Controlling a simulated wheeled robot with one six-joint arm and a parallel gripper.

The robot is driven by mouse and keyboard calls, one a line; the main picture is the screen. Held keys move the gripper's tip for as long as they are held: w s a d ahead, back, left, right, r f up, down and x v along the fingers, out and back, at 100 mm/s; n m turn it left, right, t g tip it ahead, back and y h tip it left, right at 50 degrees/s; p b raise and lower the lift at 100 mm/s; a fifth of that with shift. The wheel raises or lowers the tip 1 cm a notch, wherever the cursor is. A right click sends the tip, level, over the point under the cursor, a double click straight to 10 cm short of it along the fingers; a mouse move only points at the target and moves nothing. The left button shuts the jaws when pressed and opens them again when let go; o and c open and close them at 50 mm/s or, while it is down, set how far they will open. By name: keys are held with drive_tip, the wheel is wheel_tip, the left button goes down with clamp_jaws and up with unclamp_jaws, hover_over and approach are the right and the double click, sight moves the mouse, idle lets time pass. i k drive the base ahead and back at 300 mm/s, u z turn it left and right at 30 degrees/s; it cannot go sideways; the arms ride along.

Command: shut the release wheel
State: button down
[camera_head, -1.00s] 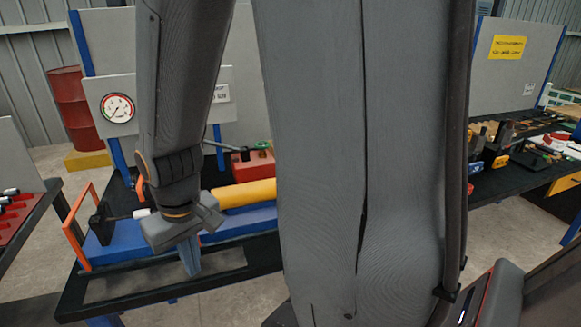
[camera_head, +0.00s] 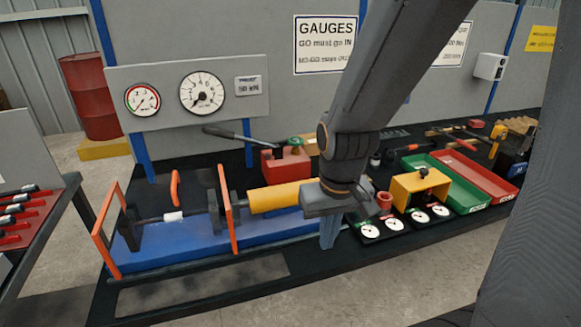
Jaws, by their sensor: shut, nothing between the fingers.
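A small green wheel (camera_head: 295,142) sits on top of the red pump block (camera_head: 286,166), left of my forearm. I take it for the release wheel; how far it is turned is too small to tell. A dark pump lever (camera_head: 228,134) reaches left from the block. My gripper (camera_head: 329,240) points down at the right end of the blue bed, in front of and to the right of the pump. Its fingers are shut and empty, apart from the wheel. My forearm hides part of the bench behind it.
The blue bed (camera_head: 185,243) carries a yellow cylinder (camera_head: 275,198) and orange guard frames (camera_head: 226,208). Two gauges (camera_head: 202,93) hang behind. Dial gauges (camera_head: 394,224), a yellow bracket (camera_head: 420,187) and a green tray (camera_head: 452,180) stand right of my gripper. The bench front strip is bare.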

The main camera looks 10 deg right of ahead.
sight(295, 140)
drive_tip(key=z, duration=2.5)
drive_tip(key=k, duration=0.8)
drive_tip(key=u, duration=1.5)
drive_tip(key=i, duration=0.5)
